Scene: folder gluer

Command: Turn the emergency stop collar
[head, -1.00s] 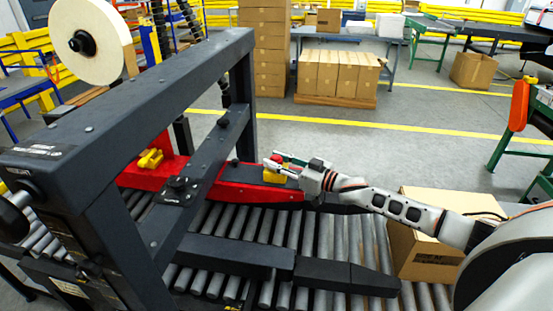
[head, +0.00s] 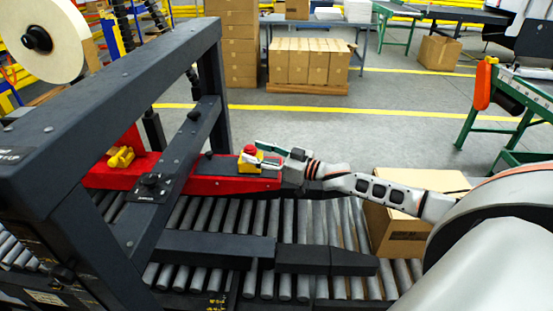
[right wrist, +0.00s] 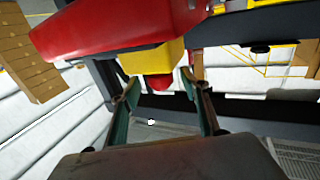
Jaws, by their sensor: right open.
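The emergency stop is a red button (head: 250,150) on a yellow housing (head: 246,163), on top of the red beam of the machine. A separate collar cannot be made out. My right gripper (head: 264,154) reaches in from the right, its fingers level with the button and close to it. In the right wrist view the open fingers (right wrist: 161,92) point at the yellow housing (right wrist: 153,59), with the red button (right wrist: 160,83) showing between them. I cannot tell whether either finger touches the button. My left gripper is not in view.
The dark machine frame (head: 140,85) stands at the left over the roller conveyor (head: 290,225). A yellow knob (head: 121,157) sits farther left on the red beam. Stacked boxes (head: 305,62) stand far behind.

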